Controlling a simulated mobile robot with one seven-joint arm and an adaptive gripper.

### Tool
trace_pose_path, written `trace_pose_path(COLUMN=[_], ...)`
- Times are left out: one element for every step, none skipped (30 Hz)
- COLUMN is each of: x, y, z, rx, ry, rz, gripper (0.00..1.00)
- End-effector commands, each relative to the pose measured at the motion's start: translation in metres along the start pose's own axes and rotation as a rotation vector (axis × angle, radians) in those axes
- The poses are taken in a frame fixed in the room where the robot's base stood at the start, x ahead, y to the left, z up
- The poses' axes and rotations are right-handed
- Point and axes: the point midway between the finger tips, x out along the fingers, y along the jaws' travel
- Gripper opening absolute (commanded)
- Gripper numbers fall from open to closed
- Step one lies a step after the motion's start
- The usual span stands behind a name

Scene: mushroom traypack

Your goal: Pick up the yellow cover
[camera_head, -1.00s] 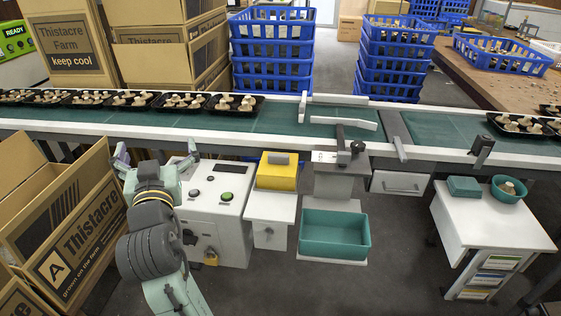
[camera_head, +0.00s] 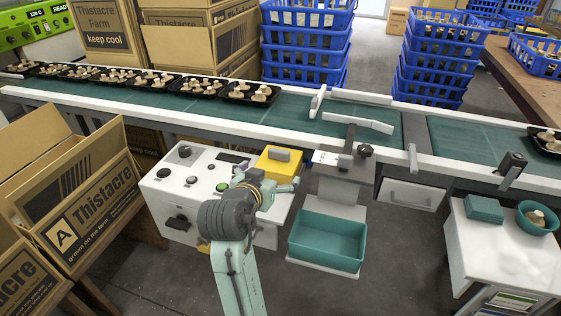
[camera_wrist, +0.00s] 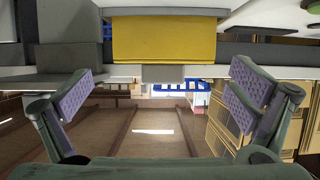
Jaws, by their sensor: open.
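The yellow cover (camera_head: 272,168) is a box-like lid with a grey handle. In the head view it sits beside the white control box, below the conveyor's edge. In the wrist view the yellow cover (camera_wrist: 165,40) fills the top middle, with its grey handle (camera_wrist: 162,73) at its lower edge. My gripper (camera_wrist: 163,92) is open and empty, its purple-padded fingers spread to either side of the handle's line and apart from the cover. In the head view my gripper (camera_head: 285,186) is just in front of the cover, partly hidden by my wrist.
The white control box (camera_head: 165,196) with knobs stands left of the cover. A teal bin (camera_head: 327,240) stands to the right, below a grey clamp bracket (camera_head: 350,158). The conveyor (camera_head: 290,106) runs behind. A cardboard box (camera_head: 85,215) is at the left.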

Motion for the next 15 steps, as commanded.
trace_pose_path(x=[0.008, 0.013, 0.017, 0.02, 0.022, 0.024, 0.026, 0.028, 0.032, 0.035, 0.039, 0.046, 0.05, 0.055, 0.061], y=[0.0, 0.0, 0.0, 0.0, 0.0, 0.0, 0.0, 0.0, -0.001, -0.001, -0.002, -0.003, -0.004, -0.004, -0.004], z=[-0.001, -0.001, -0.001, -0.001, -0.001, -0.001, -0.002, -0.002, -0.003, -0.003, -0.004, -0.005, -0.006, -0.006, -0.005], rx=[0.0, 0.0, 0.0, 0.001, 0.001, 0.001, 0.001, 0.001, 0.0, -0.001, -0.001, -0.001, -0.001, -0.001, -0.001], ry=[0.0, -0.001, 0.001, 0.001, 0.0, 0.001, 0.002, 0.002, 0.001, 0.0, 0.0, -0.001, -0.001, -0.001, -0.001], rz=[0.002, 0.002, 0.001, 0.001, 0.001, 0.001, 0.0, 0.0, 0.001, 0.001, 0.001, 0.0, 0.0, 0.0, 0.0], gripper=[1.0, 1.0, 1.0, 1.0, 1.0, 1.0, 1.0, 1.0, 1.0, 1.0, 1.0, 1.0, 1.0, 1.0, 1.0])
